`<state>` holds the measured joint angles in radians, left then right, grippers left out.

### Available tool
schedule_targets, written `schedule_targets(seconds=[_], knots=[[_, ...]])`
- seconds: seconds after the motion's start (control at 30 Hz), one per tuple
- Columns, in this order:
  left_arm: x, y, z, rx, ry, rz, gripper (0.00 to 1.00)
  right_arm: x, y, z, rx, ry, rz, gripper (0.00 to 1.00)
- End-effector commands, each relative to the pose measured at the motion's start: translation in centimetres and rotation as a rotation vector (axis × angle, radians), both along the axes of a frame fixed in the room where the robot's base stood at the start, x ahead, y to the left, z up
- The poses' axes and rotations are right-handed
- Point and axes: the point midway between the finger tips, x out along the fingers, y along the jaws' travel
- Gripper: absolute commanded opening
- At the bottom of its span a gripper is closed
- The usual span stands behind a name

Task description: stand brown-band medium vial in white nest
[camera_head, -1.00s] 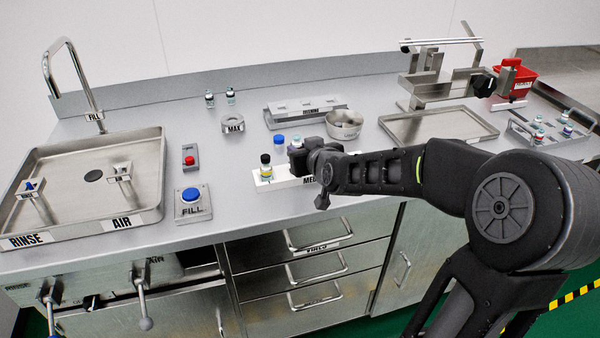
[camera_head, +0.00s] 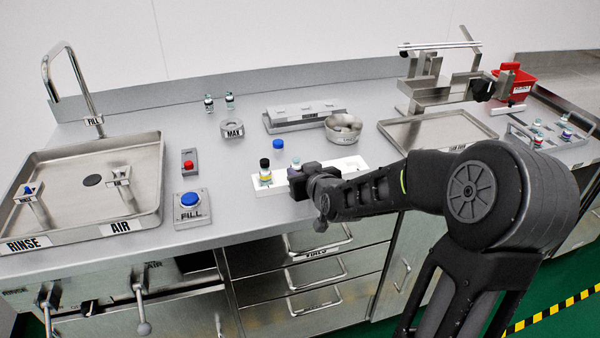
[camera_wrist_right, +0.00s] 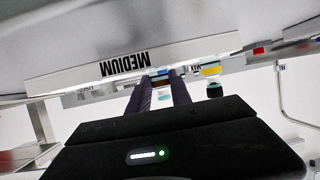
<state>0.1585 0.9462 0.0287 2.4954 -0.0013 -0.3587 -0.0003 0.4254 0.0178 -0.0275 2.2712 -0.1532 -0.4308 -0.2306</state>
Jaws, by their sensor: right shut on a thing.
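The white nest (camera_head: 346,166) is a long white block on the counter; its MEDIUM label shows in the wrist view (camera_wrist_right: 126,63). My right gripper (camera_head: 297,180) is at the nest's front, left of its middle, shut on a vial (camera_head: 296,164) with a pale top. In the wrist view this vial (camera_wrist_right: 161,83) shows a brown band between the fingers. It looks upright at the nest, but I cannot tell whether its base is seated. A yellow-band vial (camera_head: 265,170) with a black cap stands in the nest's left end. My left gripper is not in view.
A blue-capped item (camera_head: 278,146) stands just behind the nest. Behind are a steel bowl (camera_head: 343,128) and a grey block (camera_head: 303,116). A blue FILL button (camera_head: 191,200) is at left, a steel tray (camera_head: 437,130) at right. The counter between button and nest is clear.

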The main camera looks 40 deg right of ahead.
Motion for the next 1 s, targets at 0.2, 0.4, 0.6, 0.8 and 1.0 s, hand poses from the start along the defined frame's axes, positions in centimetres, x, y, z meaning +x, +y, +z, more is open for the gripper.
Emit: schedule_targets(seconds=[0.2,0.4,0.6,0.8,1.0], knots=[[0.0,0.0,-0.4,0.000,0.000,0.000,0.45,0.0,0.0,-0.3,0.000,0.000,0.000,0.28],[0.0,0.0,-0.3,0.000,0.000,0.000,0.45,0.0,0.0,-0.2,0.000,0.000,0.000,0.44],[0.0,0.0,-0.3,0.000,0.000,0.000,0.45,0.0,0.0,-0.3,0.001,0.000,0.000,0.47],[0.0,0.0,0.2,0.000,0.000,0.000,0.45,0.0,0.0,0.2,0.001,0.001,0.000,0.47],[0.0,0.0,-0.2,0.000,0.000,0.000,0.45,-2.0,0.5,1.0,-0.001,-0.003,-0.001,0.47]])
